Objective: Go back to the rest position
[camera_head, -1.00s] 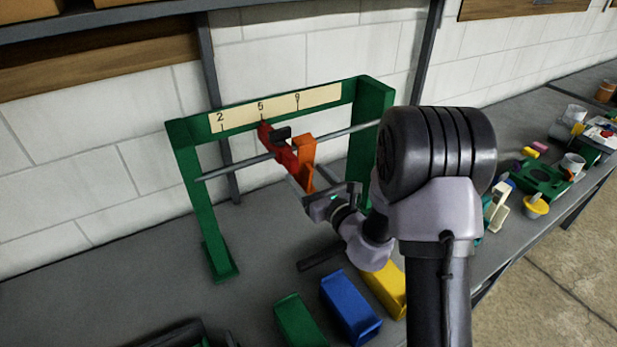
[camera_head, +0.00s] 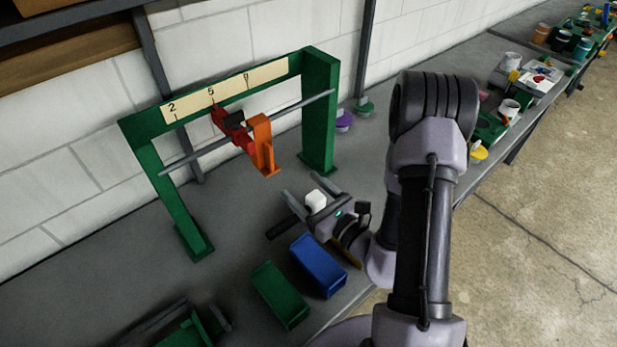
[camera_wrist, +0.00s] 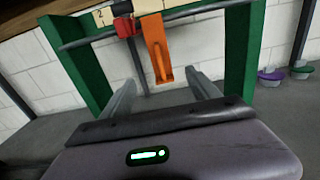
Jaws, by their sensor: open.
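My gripper (camera_head: 300,196) is open and empty, held over the bench in front of the green frame (camera_head: 319,110). Its two fingers (camera_wrist: 160,92) also show apart in the wrist view, with nothing between them. The frame carries a grey rod (camera_head: 196,154) and a pale scale strip (camera_head: 230,88) marked 2, 5 and a third number. A red slider (camera_head: 224,120) with a black part sits on the rod near the 5. An orange piece (camera_head: 263,144) hangs on the rod right of the slider, apart from my gripper.
A blue block (camera_head: 318,265) and a green block (camera_head: 280,294) lie below my gripper. A white cube-like shape (camera_head: 315,199) shows beside the fingers. Purple and green lidded pots (camera_head: 343,120) stand behind the frame's right post. Cups and small items crowd the bench at right.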

